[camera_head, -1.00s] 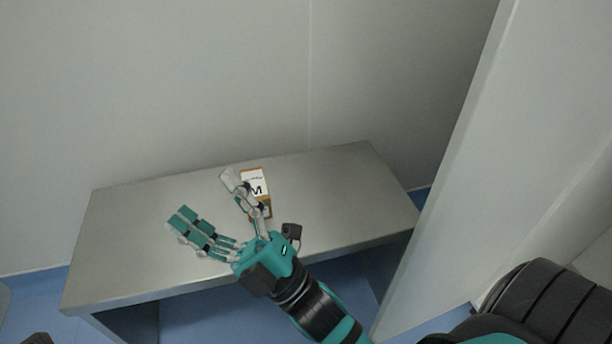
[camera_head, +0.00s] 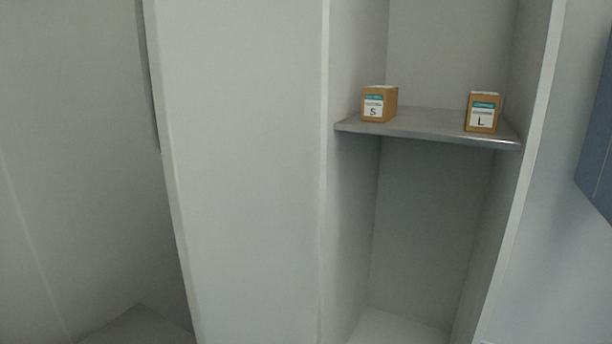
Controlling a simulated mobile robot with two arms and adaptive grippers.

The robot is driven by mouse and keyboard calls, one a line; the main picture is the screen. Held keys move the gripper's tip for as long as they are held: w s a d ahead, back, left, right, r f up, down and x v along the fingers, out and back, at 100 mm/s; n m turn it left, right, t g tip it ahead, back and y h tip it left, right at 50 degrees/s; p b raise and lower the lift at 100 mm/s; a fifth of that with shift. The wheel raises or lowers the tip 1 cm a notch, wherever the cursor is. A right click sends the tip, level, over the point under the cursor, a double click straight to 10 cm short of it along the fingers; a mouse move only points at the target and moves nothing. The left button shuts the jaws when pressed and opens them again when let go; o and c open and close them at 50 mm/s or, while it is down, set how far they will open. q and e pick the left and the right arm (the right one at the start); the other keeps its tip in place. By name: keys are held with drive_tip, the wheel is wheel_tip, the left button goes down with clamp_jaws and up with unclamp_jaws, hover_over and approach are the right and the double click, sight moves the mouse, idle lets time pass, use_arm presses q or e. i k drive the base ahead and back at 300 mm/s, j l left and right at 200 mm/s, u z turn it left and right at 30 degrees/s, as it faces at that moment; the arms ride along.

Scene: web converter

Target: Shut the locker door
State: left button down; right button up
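The locker (camera_head: 329,220) stands open to the right of the middle, and I see straight into it. A broad pale grey panel (camera_head: 245,170) on its left side appears to be the locker door, swung open; no handle shows on it. Inside, a grey shelf (camera_head: 425,124) holds a small brown box marked S (camera_head: 378,105) at its left and a small brown box marked L (camera_head: 482,113) at its right. The space below the shelf is empty as far as I see. Neither of my grippers is in view.
A grey surface (camera_head: 140,328), probably the bench end, shows at the bottom left by a pale wall (camera_head: 70,150). A blue panel (camera_head: 597,140) is at the far right edge. The locker opening is unobstructed in view.

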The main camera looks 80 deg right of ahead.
sight(232, 88)
drive_tip(key=z, duration=3.1)
drive_tip(key=k+j+u, duration=0.1)
drive_tip(key=j+u, duration=0.15)
drive_tip(key=j, duration=0.5)
drive_tip(key=u, duration=0.05)
